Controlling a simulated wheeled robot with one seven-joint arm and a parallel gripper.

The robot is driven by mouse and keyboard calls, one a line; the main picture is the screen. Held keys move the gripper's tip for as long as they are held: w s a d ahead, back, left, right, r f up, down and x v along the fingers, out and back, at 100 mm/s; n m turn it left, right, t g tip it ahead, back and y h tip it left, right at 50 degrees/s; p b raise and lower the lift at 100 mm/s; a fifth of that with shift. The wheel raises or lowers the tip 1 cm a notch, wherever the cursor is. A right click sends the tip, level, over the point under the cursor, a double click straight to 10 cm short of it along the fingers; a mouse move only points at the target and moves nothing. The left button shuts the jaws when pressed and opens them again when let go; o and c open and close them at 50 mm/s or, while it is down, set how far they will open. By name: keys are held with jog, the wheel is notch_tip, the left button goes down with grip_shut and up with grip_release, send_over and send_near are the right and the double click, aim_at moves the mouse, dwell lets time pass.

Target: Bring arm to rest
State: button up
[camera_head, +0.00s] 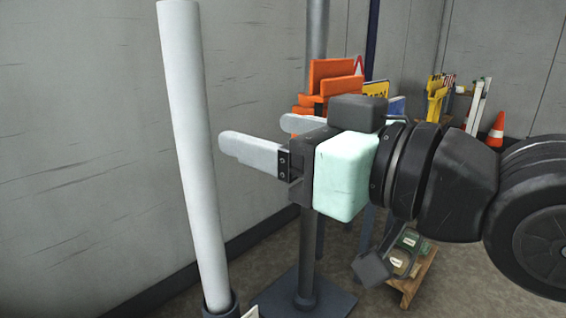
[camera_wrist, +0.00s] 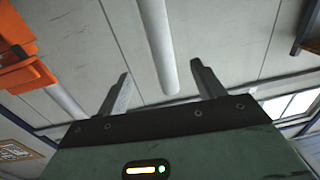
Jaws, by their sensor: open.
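My gripper (camera_head: 262,138) is raised in front of a grey wall, its two pale fingers pointing left and spread apart with nothing between them. In the wrist view my gripper (camera_wrist: 164,82) also shows open and empty. A white post (camera_head: 190,140) stands upright, slightly tilted in the picture, to the left of the fingertips. In the wrist view a white post (camera_wrist: 157,45) shows beyond the gap between the fingers. I cannot tell how far it is from them. My arm reaches in from the right of the head view.
A grey metal pole (camera_head: 307,250) on a flat base stands behind my gripper. Orange boards (camera_head: 335,80) are behind it. A wooden pallet (camera_head: 412,285) with small items lies below the arm. A traffic cone (camera_head: 496,130) and yellow stands (camera_head: 436,100) are at the back right.

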jog(key=shift+s+d, duration=0.2)
jog(key=shift+d, duration=0.05)
jog(key=d+f+m+g+h, duration=0.1)
jog(key=d+f+g+h, duration=0.25)
jog(key=f, duration=0.55)
jog(key=d+f+m+g+h, duration=0.15)
jog(key=d+f+h, duration=0.3)
jog(key=f, duration=0.45)
jog(key=s+d+f+g+h, duration=0.6)
jog(key=s+d, duration=0.2)
notch_tip(320, 180, up, 33)
jog(key=p, duration=3.3)
jog(key=shift+w+a+r+p, duration=0.15)
jog(key=shift+a+p, duration=0.05)
jog(key=shift+p, duration=0.2)
